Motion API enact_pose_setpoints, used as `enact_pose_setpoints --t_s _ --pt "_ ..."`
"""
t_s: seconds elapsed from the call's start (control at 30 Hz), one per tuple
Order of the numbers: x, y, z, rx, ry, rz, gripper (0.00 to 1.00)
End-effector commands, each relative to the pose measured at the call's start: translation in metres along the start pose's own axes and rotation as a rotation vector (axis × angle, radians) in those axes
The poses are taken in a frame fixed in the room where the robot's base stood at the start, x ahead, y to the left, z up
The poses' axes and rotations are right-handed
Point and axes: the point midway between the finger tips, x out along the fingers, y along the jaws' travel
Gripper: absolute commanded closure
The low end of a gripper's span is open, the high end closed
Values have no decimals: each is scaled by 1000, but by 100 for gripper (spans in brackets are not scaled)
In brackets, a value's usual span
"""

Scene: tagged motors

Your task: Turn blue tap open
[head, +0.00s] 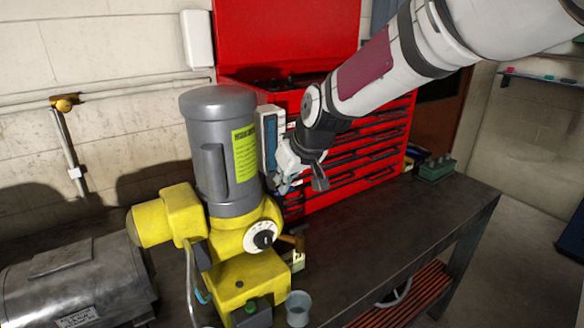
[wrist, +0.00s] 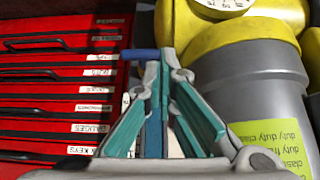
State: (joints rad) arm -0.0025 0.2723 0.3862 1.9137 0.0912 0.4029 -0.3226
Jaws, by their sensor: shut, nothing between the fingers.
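A short blue bar, which looks like the blue tap's handle (wrist: 139,54), lies level in the wrist view, just left of my fingertips. I cannot tell whether they touch it. My gripper (wrist: 155,60) has grey fingers with teal pads, and its tips are together with nothing held. In the head view my gripper (head: 283,187) hangs just right of the grey motor cylinder (head: 222,150), above the yellow housing's dial (head: 263,239). I cannot make out the blue handle for certain there. A brass fitting (head: 291,241) sticks out right of the dial.
A red tool chest (head: 350,155) stands behind my gripper on the dark bench (head: 400,235). A white and blue unit (head: 270,140) is beside the motor. A grey cup (head: 298,308) stands at the front. The bench's right part is largely clear.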

Motion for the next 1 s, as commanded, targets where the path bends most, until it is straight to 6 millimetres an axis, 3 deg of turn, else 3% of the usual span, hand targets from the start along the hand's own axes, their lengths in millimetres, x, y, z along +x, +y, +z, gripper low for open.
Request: enact_pose_setpoints --t_s 0.3,1.0 --pt "27 0 0 0 0 0 100" --pt "29 -1 0 -23 1 32 100"
